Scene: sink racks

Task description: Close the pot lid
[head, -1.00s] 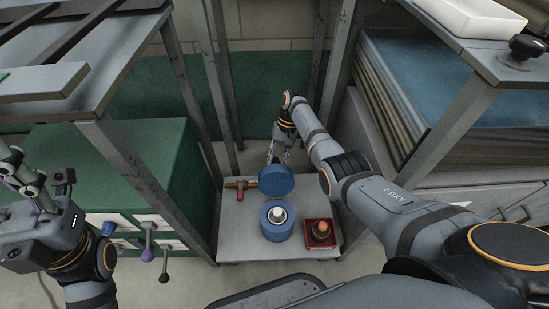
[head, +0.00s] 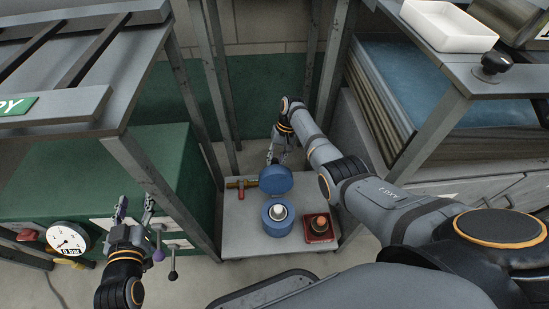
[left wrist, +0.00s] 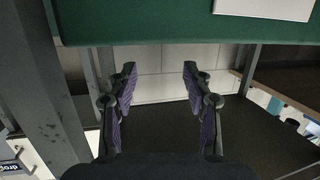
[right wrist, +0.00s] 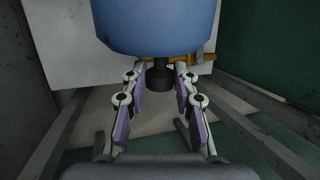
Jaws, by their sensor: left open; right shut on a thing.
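The blue pot (head: 278,224) stands on a small grey table, open at the top, with a light, pale-tipped object inside. Its round blue lid (head: 276,181) is raised at the pot's far side, tilted up. My right gripper (head: 277,157) is behind the lid, shut on its dark knob. In the right wrist view, the lid's blue side (right wrist: 155,28) fills the top, and the dark knob (right wrist: 159,78) is between the fingertips of the right gripper (right wrist: 158,82). My left gripper (head: 135,206) is open and empty, left of the table by the green cabinet.
A red box with a round knob (head: 320,228) stands right of the pot. A brass valve with a red handle (head: 241,187) lies left of the lid. Grey rack legs (head: 196,105) flank the table (head: 235,240).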

